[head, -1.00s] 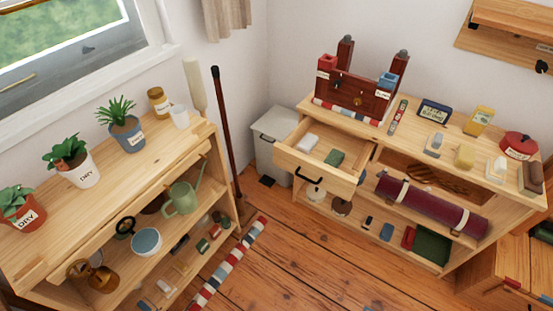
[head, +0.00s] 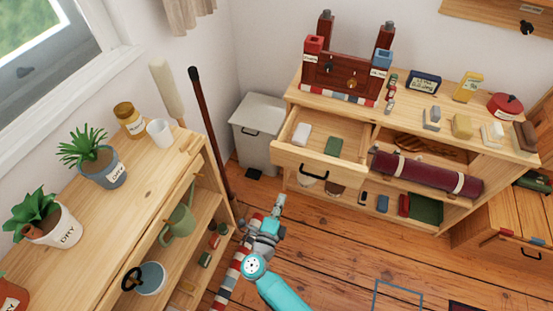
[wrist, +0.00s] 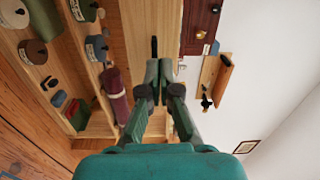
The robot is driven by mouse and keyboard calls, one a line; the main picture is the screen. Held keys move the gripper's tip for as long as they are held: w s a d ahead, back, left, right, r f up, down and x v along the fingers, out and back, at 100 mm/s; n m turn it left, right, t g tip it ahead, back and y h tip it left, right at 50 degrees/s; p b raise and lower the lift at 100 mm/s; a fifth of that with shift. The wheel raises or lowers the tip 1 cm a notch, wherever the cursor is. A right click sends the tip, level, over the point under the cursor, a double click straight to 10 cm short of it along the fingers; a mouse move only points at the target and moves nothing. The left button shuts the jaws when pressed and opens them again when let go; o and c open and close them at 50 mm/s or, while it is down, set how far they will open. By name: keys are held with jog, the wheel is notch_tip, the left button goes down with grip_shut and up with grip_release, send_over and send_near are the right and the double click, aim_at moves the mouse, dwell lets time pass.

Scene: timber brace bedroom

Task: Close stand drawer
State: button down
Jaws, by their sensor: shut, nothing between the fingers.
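The stand drawer (head: 290,157) is pulled out from the upper left of the light wooden stand (head: 415,120). Its front has a dark curved handle (head: 314,174). A white item (head: 301,134) and a green item (head: 333,146) lie inside. My gripper (head: 279,203) is shut and empty, in front of and below the left part of the drawer front in the head view. In the wrist view, my gripper's closed fingers (wrist: 159,66) point at a pale wood panel with the dark handle (wrist: 154,47). Any contact with the drawer cannot be told.
A grey bin (head: 258,130) stands left of the drawer. A long-handled tool (head: 207,125) leans by the left shelf (head: 150,215). A striped roll (head: 228,280) lies on the floor under my arm. Bare floor (head: 335,235) lies in front of the stand.

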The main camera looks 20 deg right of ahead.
jog(key=w+a, duration=0.2)
send_near(290, 160)
jog(key=shift+m, duration=0.3)
jog(key=x, duration=0.7)
jog(key=shift+r, duration=0.1)
jog(key=shift+w+d, duration=0.1)
